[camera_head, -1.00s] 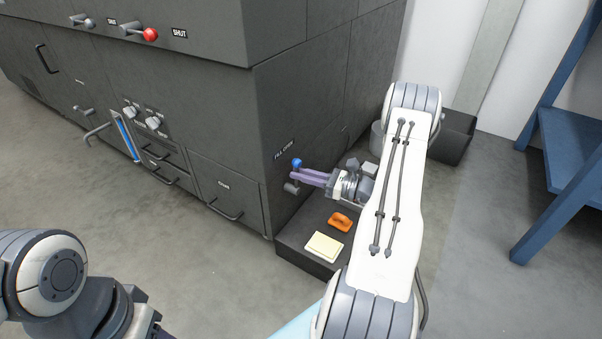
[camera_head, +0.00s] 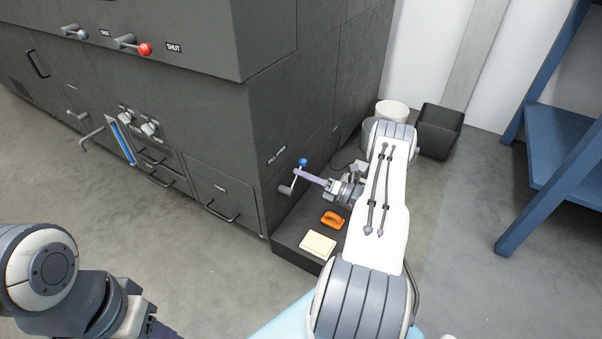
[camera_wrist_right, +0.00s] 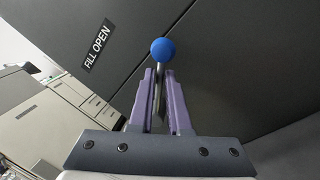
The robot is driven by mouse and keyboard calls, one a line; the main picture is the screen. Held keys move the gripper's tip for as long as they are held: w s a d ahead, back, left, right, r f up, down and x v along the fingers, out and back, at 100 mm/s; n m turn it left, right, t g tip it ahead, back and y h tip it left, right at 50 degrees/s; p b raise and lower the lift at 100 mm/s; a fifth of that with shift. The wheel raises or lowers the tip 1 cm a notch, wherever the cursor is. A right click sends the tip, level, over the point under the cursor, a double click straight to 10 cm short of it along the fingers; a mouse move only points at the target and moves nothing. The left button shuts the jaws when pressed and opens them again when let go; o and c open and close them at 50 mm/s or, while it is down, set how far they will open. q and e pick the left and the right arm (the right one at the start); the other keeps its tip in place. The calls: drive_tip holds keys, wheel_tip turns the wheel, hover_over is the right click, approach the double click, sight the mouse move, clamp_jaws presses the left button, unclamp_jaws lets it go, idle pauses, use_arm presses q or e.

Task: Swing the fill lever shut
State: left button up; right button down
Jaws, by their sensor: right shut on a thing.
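The fill lever has a blue ball knob (camera_head: 303,162) on a thin grey rod that rises from a grey pivot (camera_head: 286,190) on the dark cabinet's side. It leans to the right in the head view. My right gripper (camera_head: 299,173) has its purple fingers shut on the rod just below the knob. In the right wrist view the blue knob (camera_wrist_right: 163,50) shows just beyond the fingertips (camera_wrist_right: 159,76). A label reading FILL OPEN (camera_wrist_right: 97,49) is on the panel beside it. My left gripper (camera_head: 150,328) shows only in part at the bottom edge; its fingertips are cut off.
A low dark plinth (camera_head: 290,247) below the lever bears an orange handled item (camera_head: 332,219) and a pale yellow pad (camera_head: 318,243). A black bin (camera_head: 440,130) and a white bucket (camera_head: 391,112) stand behind my right arm. A blue rack (camera_head: 560,140) stands at right.

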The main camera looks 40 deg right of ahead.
drive_tip(key=f+m, duration=0.1)
drive_tip(key=m, duration=0.2)
drive_tip(key=d+f+m+t+h, duration=0.1)
drive_tip(key=m, duration=0.1)
drive_tip(key=shift+w+f+b, duration=0.1)
drive_tip(key=shift+f+b, duration=0.2)
drive_tip(key=shift+f+m+h, duration=0.15)
drive_tip(key=shift+f+m, duration=0.2)
drive_tip(key=shift+m, duration=0.55)
drive_tip(key=shift+f+m+h, duration=0.15)
drive_tip(key=shift+f+m, duration=0.2)
drive_tip(key=shift+m, duration=0.55)
drive_tip(key=shift+f, duration=0.1)
drive_tip(key=c, duration=0.9)
unclamp_jaws()
drive_tip(key=shift+d, duration=0.1)
drive_tip(key=p+v, duration=0.2)
drive_tip(key=v, duration=0.8)
drive_tip(key=shift+s+f+p, duration=0.15)
drive_tip(key=shift+s+p, duration=0.1)
drive_tip(key=shift+p, duration=0.1)
